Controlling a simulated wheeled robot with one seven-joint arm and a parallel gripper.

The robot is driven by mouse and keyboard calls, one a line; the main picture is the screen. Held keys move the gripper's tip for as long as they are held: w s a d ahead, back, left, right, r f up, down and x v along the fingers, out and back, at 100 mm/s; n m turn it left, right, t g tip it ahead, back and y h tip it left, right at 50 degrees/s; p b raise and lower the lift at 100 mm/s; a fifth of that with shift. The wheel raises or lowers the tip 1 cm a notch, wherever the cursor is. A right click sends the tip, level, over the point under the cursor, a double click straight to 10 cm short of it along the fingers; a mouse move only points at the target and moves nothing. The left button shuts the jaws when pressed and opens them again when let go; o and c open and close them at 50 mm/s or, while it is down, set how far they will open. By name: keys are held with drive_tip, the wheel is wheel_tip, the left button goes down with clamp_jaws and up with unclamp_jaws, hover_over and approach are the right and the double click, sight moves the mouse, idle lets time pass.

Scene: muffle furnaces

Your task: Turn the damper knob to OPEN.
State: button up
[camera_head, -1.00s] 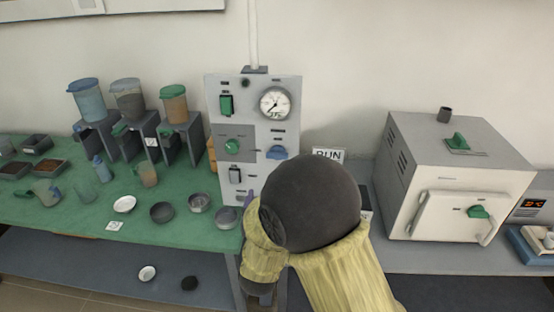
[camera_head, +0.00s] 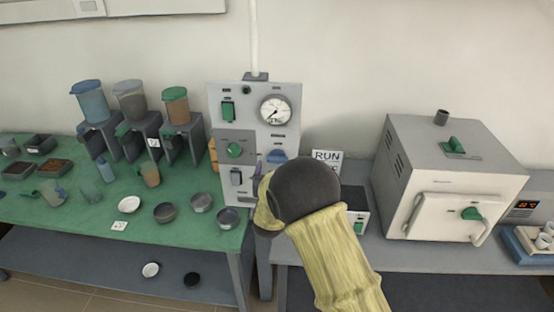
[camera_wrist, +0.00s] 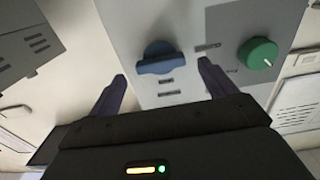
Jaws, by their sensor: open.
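The control panel (camera_head: 254,118) stands upright against the wall. It carries a blue knob (camera_head: 277,156) at lower right and a round green knob (camera_head: 235,150) at left; their labels are too small to read, so I cannot tell which is the damper. In the wrist view the blue knob (camera_wrist: 160,57) lies ahead of and between the fingertips of my open gripper (camera_wrist: 164,82), with its bar roughly across the picture. No contact shows. The green knob (camera_wrist: 258,53) is to the right, outside the fingers. In the head view my arm hides most of the gripper.
The panel also has a gauge (camera_head: 275,110) and rocker switches. A furnace (camera_head: 455,180) stands to the right, with a RUN sign (camera_head: 327,157) between. The green bench (camera_head: 90,215) at left holds dishes and lidded hoppers.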

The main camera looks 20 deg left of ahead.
sight(277, 161)
drive_tip(key=shift+p+x, duration=0.3)
drive_tip(key=shift+x, duration=1.2)
drive_tip(key=shift+c, duration=0.4)
drive_tip(key=c, duration=0.9)
drive_tip(key=shift+f+m+b, duration=0.15)
drive_tip(key=shift+m+b, duration=0.15)
drive_tip(key=shift+b, duration=0.45)
drive_tip(key=m+b, duration=1.7)
drive_tip(key=b, duration=0.9)
drive_tip(key=shift+f, duration=0.15)
